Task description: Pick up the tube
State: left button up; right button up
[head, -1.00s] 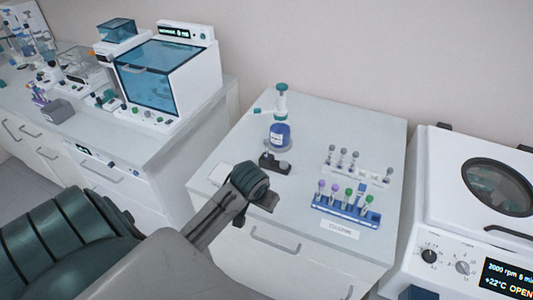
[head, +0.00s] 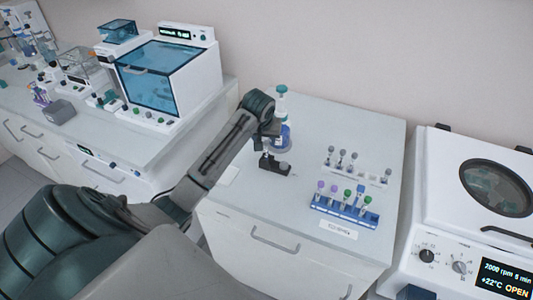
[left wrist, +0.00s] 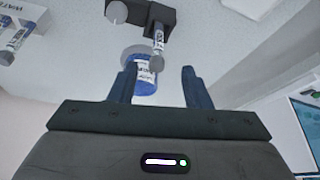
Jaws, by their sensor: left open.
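Several capped tubes stand in a blue rack (head: 344,212) on the bench, with purple and green caps. Several grey-capped tubes (head: 343,158) stand in a pale rack behind it. One tube with a grey cap (left wrist: 158,38) stands at a black holder in the left wrist view; the holder (head: 274,164) also shows in the head view. My left gripper (head: 270,128) is above the bench by the blue bottle, partly hidden by its own wrist. In the left wrist view its fingers (left wrist: 160,75) are apart with nothing gripped. My right gripper is not in view.
A bottle with blue contents (head: 285,138) stands close behind the holder and shows beyond the left finger. A centrifuge (head: 440,225) stands right, reading OPEN. A blue-windowed box (head: 165,75) stands on the left counter. The bench front left is clear.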

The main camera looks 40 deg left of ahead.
aim_at(266, 143)
pick_arm(q)
jog(key=p+x, duration=0.2)
jog(key=x, duration=0.1)
jog(key=p+x, duration=0.1)
jog(key=x, duration=0.1)
jog(key=shift+w, duration=0.35)
jog(key=shift+w+f, duration=0.1)
jog(key=shift+f, duration=0.3)
jog(key=c, duration=0.9)
